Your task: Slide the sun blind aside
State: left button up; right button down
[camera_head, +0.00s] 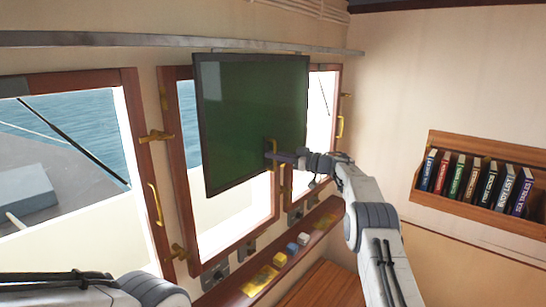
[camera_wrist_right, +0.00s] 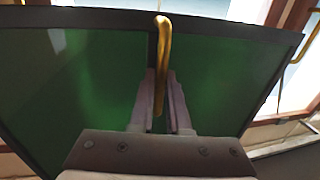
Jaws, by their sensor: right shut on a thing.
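The sun blind (camera_head: 248,120) is a dark green panel with a black frame, hanging below a metal rail (camera_head: 120,40) across the windows. It covers part of the middle window and reaches toward the right one. My right gripper (camera_head: 272,156) is at the blind's lower right part, on its brass handle (camera_head: 272,148). In the right wrist view the brass handle (camera_wrist_right: 162,65) stands between the two fingers of the right gripper (camera_wrist_right: 160,100), which is shut on it. The green panel (camera_wrist_right: 80,80) fills the space behind. My left arm shows at the bottom left, but its gripper is out of view.
Wood-framed windows with brass handles (camera_head: 155,205) line the wall. A wooden ledge (camera_head: 325,215) below holds small blocks (camera_head: 303,239) and a yellow item (camera_head: 260,281). A bookshelf (camera_head: 475,203) with several books hangs on the right wall.

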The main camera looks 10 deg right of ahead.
jog(key=shift+a+r, duration=0.1)
jog(key=c, duration=0.9)
grip_release()
jog(key=shift+b+v, duration=3.45)
jog(key=shift+v, duration=1.85)
